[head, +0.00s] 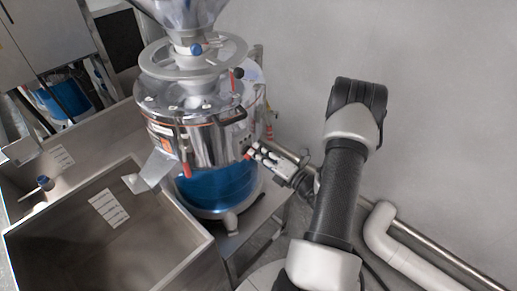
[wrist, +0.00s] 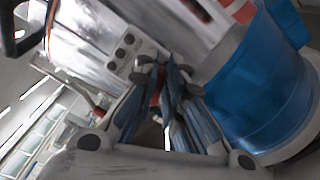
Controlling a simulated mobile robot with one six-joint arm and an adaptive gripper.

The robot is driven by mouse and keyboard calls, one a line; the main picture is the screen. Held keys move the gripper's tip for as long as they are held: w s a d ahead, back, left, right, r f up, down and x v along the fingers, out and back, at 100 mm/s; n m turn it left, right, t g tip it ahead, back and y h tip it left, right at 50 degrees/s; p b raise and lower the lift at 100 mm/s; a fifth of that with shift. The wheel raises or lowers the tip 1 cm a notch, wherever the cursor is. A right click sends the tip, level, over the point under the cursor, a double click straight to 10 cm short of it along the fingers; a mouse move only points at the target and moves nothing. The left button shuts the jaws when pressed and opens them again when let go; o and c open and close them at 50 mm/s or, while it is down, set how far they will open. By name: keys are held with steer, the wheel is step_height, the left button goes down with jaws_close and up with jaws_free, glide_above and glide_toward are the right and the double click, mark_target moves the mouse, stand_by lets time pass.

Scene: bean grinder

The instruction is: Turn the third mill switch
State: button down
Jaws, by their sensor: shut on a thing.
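The mill (head: 205,130) is a shiny metal drum above a blue lower section. In the wrist view, a small panel (wrist: 135,50) with dark round knobs sits on the mill's side (wrist: 85,35). My gripper (head: 254,151) reaches the mill's right side in the head view. In the wrist view, my gripper (wrist: 162,78) has its fingers drawn together at the panel's end, shut on a switch (wrist: 146,61). The fingertips hide most of that switch, so its turn angle cannot be told.
The blue section (wrist: 265,85) is close beside the fingers in the wrist view. A large open bin (head: 105,235) stands at front left in the head view. A pipe (head: 420,225) runs along the wall at right. The grey wall area is clear.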

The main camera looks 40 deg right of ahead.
steer(key=m+p, duration=0.1)
steer(key=m, duration=0.3)
steer(key=shift+f+m+p, duration=0.35)
steer(key=shift+f+m, duration=0.05)
stand_by(0.4)
steer(key=c, duration=1.7)
jaws_free()
steer(key=s, duration=0.8)
steer(key=s+d, duration=0.1)
steer(key=s, duration=0.3)
